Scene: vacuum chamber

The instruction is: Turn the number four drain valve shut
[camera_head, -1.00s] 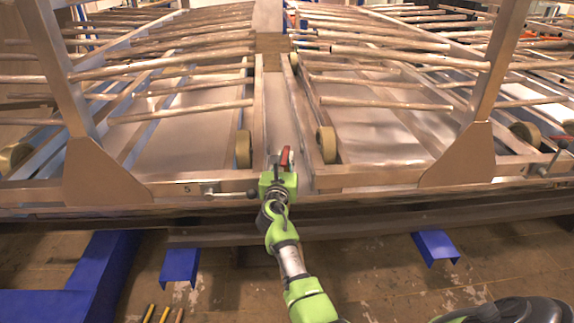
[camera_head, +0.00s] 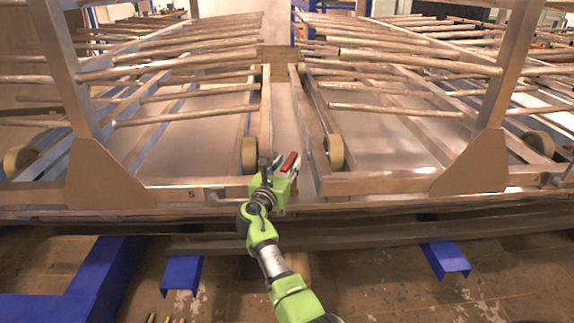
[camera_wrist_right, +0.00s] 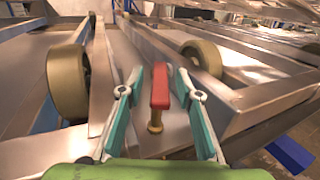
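A valve handle with a red grip (camera_wrist_right: 160,86) on a brass-coloured stem stands upright between the fingers of my right gripper (camera_wrist_right: 160,95) in the right wrist view. The fingers are spread, with a visible gap on each side of the red grip. In the head view, my right gripper (camera_head: 282,172) is at the front rail, near the middle, and the red grip (camera_head: 290,162) shows at its tip. No number four label is readable, and the valve body is hidden. My left gripper is not in view.
The metal front rail (camera_head: 385,183) runs across the frame. Upright plates (camera_head: 108,180) and (camera_head: 470,165) stand left and right. Rollers (camera_head: 249,155) and (camera_head: 335,152) flank the gripper. Rows of metal bars (camera_head: 185,115) lie behind. Blue supports (camera_head: 445,258) stand below.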

